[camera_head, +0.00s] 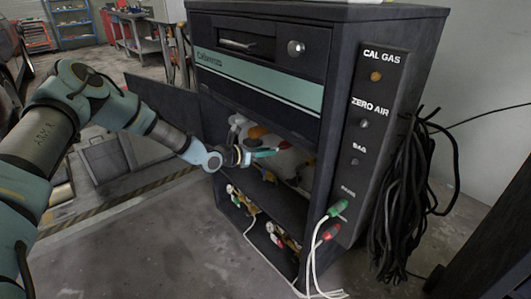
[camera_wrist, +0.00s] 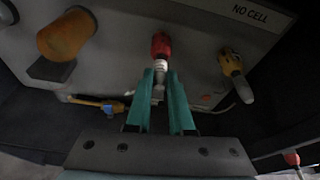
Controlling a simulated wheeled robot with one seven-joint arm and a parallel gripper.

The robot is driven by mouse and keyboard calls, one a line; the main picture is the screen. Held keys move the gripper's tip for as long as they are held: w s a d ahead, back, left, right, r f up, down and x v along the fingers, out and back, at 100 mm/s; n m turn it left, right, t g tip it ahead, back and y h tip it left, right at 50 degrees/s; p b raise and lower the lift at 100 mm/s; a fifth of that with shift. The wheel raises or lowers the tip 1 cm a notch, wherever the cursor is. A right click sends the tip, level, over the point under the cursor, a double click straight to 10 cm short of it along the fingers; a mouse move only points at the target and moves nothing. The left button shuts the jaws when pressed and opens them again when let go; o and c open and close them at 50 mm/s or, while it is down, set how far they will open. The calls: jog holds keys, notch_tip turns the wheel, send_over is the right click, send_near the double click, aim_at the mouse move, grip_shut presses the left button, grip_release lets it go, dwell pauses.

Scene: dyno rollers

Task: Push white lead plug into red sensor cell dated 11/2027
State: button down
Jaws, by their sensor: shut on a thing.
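My gripper (camera_wrist: 160,72) is inside the cabinet's open bay, its two teal fingers closed on a slim white piece that looks like the white lead plug (camera_wrist: 160,66). A red piece, apparently the red sensor cell (camera_wrist: 161,44), sits in line directly beyond the white piece, against the grey unit. They appear to touch; I cannot tell how deeply they are joined. No date is legible. In the head view my gripper (camera_head: 265,153) reaches into the bay from the left, and the held piece is too small to make out.
The grey unit's underside carries an orange cylinder (camera_wrist: 66,36) at left and a yellow fitting (camera_wrist: 230,62) with a white end at right, near a "NO CELL" label (camera_wrist: 258,12). Red and green connectors with white cables (camera_head: 337,208) hang at the cabinet's side (camera_head: 365,140).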

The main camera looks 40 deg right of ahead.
jog(key=c, duration=0.7)
grip_release()
jog(key=v, duration=1)
jog(key=shift+a+r+b, duration=0.1)
jog(key=shift+a+b, duration=0.25)
jog(key=shift+b, duration=0.05)
jog(key=s+a+r+m+t+y+p, duration=0.1)
jog(key=a+r+m+y+p, duration=0.2)
jog(key=a, duration=1.4)
jog(key=s+a+r+m+t+y+p, duration=0.1)
jog(key=a+r+m+y+p, duration=0.2)
jog(key=a+r+m+y, duration=0.3)
jog(key=s+a+r+m+t+y+p, duration=0.1)
jog(key=a+r+m+y+p, duration=0.2)
jog(key=a+r+m, duration=0.7)
jog(key=shift+s+a+r+m+y, duration=0.1)
jog(key=shift+a+r+y, duration=0.4)
jog(key=shift+a, duration=2.45)
jog(key=shift+s+a+r+m+y, duration=0.1)
jog(key=shift+a+r+y, duration=0.35)
jog(key=shift+a, duration=2.45)
jog(key=shift+a+r+m+y, duration=0.2)
jog(key=shift+a+r, duration=0.45)
jog(key=shift+a, duration=2.3)
